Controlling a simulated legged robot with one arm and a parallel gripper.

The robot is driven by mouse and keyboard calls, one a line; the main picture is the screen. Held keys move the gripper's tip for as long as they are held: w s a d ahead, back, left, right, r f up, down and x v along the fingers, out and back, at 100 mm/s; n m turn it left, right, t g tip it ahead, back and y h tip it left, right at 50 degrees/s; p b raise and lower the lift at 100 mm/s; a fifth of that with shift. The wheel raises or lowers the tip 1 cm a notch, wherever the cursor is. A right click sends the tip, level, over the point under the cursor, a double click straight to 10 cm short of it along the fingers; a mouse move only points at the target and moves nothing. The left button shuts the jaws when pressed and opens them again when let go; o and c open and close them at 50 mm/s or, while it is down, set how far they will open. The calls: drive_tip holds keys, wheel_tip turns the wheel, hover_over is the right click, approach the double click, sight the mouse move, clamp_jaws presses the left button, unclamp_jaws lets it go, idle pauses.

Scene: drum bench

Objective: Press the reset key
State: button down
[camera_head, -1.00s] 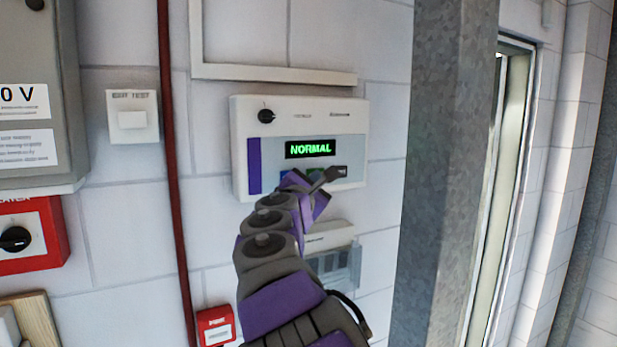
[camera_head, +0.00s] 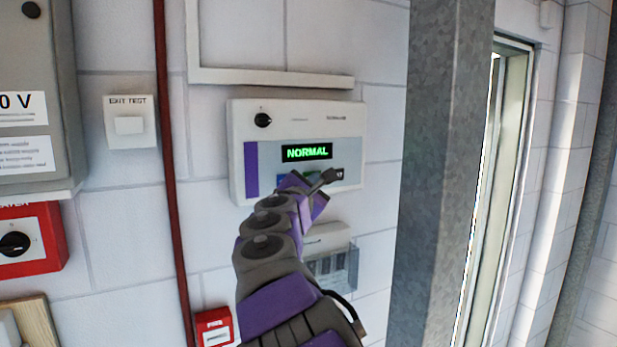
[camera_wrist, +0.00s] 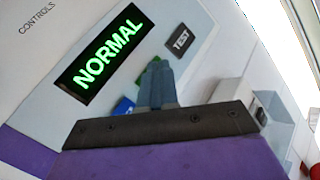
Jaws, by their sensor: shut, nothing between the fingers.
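The white control panel (camera_head: 240,118) hangs on the wall with a green NORMAL display (camera_head: 306,152); the display also shows large in the wrist view (camera_wrist: 103,54). Below the display is a row of keys: a blue key (camera_wrist: 123,107), a green key mostly hidden behind my fingers, and a dark key marked TEST (camera_wrist: 181,39). I cannot read a reset label on any key. My gripper (camera_head: 328,176) is shut and empty in front of the key row. In the wrist view its fingertips (camera_wrist: 157,68) overlap the green key; I cannot tell whether they touch it.
A rotary knob (camera_head: 263,120) sits at the panel's upper left. A smaller white box (camera_head: 326,240) is below the panel. A galvanised post (camera_head: 440,170) stands to the right and a red pipe (camera_head: 172,170) runs down the left. A red call point (camera_head: 214,328) is low on the wall.

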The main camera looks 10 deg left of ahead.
drive_tip(key=s+d+b, duration=0.2)
drive_tip(key=s+d, duration=0.1)
drive_tip(key=s, duration=0.2)
drive_tip(key=shift+s, duration=0.35)
idle(1.0)
drive_tip(key=shift+d+f, duration=0.1)
drive_tip(key=shift+d, duration=0.05)
